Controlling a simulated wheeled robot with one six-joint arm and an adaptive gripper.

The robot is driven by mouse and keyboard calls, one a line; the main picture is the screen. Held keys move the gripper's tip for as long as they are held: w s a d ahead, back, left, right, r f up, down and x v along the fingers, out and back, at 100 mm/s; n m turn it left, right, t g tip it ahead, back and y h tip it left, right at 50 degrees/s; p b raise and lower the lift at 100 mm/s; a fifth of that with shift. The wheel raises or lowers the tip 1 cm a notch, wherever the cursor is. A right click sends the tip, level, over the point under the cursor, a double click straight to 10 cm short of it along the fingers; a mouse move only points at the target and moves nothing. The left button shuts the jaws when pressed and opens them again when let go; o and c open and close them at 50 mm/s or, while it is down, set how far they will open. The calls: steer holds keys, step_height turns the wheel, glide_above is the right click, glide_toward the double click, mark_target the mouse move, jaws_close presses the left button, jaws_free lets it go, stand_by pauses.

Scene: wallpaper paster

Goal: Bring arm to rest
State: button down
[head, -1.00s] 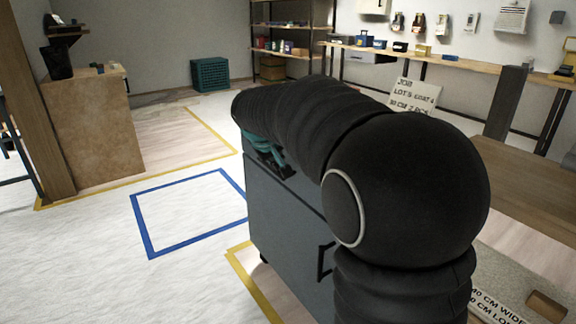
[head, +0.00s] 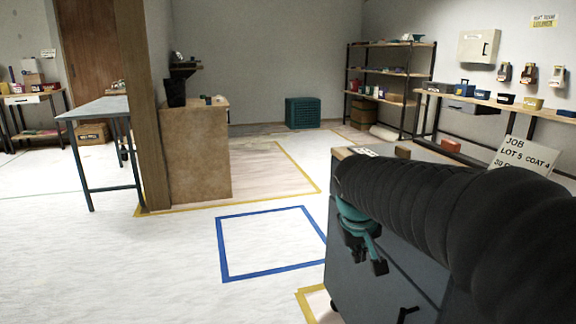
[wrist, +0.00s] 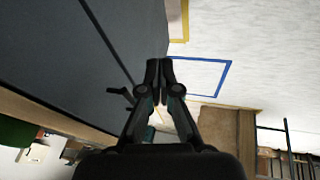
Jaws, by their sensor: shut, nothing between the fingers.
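My gripper (head: 376,264) hangs at the end of my black arm, in front of the side of a grey-blue cabinet (head: 345,290). In the wrist view the fingertips of my gripper (wrist: 158,68) are together, with nothing between them. The cabinet side (wrist: 60,50) fills the upper left of that view. My arm covers much of the right of the head view and hides part of the cabinet.
A blue floor outline (head: 250,210) lies on clear pale floor left of the cabinet. A wooden counter (head: 195,155) and a post (head: 143,110) stand further left. A teal crate (head: 303,113) and shelves (head: 390,72) are at the back. A job sign (head: 520,155) stands right.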

steer(key=s+f+m+y, duration=0.1)
steer(key=s, duration=0.9)
steer(key=s+f+m+t+y, duration=0.1)
steer(key=s+f, duration=0.1)
steer(key=s, duration=0.9)
steer(key=shift+s+a+f, duration=0.15)
steer(key=shift+f, duration=0.1)
